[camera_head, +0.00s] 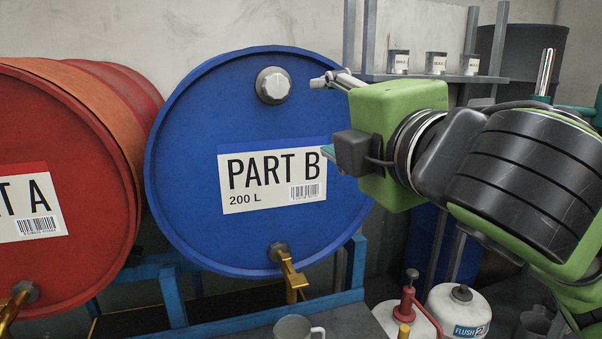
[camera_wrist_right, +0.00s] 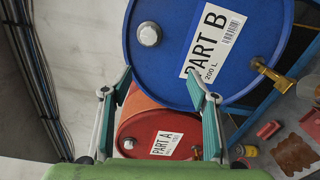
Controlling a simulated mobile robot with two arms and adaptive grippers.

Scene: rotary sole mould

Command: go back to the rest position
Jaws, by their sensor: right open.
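My right gripper (camera_head: 322,117) comes in from the right in the head view, its green body in front of the right edge of the blue PART B drum (camera_head: 190,160). Its two fingers are spread wide, one near the top and one near the bottom of the body. In the right wrist view the gripper (camera_wrist_right: 160,78) shows teal finger pads apart with nothing held between them. Behind them are the blue drum (camera_wrist_right: 180,45) and the red PART A drum (camera_wrist_right: 145,115). My left gripper is in neither view.
The red drum (camera_head: 70,130) lies left of the blue one, on a blue rack (camera_head: 173,300). A brass tap (camera_head: 288,268) sticks out of the blue drum. Below are a grey mug (camera_head: 292,327), a red pump (camera_head: 408,303) and a FLUSH can (camera_head: 458,310). Cans (camera_head: 436,63) stand on a shelf behind.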

